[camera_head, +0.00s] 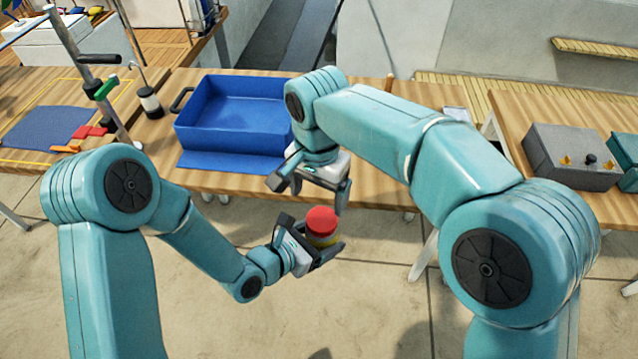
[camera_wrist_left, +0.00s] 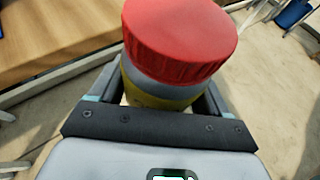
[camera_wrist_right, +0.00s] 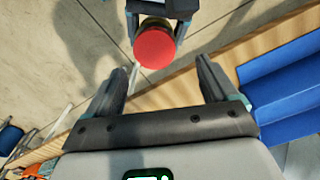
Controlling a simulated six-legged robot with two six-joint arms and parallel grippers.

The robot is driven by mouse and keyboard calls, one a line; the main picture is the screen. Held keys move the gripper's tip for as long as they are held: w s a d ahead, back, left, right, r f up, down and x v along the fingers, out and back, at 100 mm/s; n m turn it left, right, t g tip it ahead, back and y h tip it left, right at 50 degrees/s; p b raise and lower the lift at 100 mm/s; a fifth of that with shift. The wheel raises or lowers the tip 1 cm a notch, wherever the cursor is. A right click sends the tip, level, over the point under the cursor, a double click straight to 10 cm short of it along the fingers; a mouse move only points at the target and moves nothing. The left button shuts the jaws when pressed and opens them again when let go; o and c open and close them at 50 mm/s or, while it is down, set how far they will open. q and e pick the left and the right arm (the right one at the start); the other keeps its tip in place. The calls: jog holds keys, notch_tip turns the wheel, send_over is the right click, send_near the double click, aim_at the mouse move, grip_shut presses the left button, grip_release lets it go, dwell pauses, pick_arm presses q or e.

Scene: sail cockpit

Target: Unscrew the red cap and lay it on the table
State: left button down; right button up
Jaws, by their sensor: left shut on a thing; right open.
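The red cap (camera_head: 320,220) sits on top of a jar with a yellow band (camera_wrist_left: 160,92). My left gripper (camera_head: 318,256) is shut on the jar and holds it upright in front of the table's near edge, above the floor. The cap also fills the top of the left wrist view (camera_wrist_left: 180,35). My right gripper (camera_head: 312,192) is open and empty, above and close to the cap. In the right wrist view the cap (camera_wrist_right: 154,48) lies beyond the open fingers, apart from them. The wooden table (camera_head: 225,182) is behind both grippers.
A blue bin (camera_head: 235,137) stands on the table, with a blue mat (camera_head: 230,161) in front of it. A metal stand (camera_head: 82,75), a dark-and-white container (camera_head: 150,102) and another blue mat (camera_head: 45,127) are at left. A grey box (camera_head: 570,160) is at right. Bare wood shows right of the bin.

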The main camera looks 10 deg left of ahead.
aim_at(318, 217)
notch_tip(318, 217, down, 6)
jog(key=shift+f, duration=0.1)
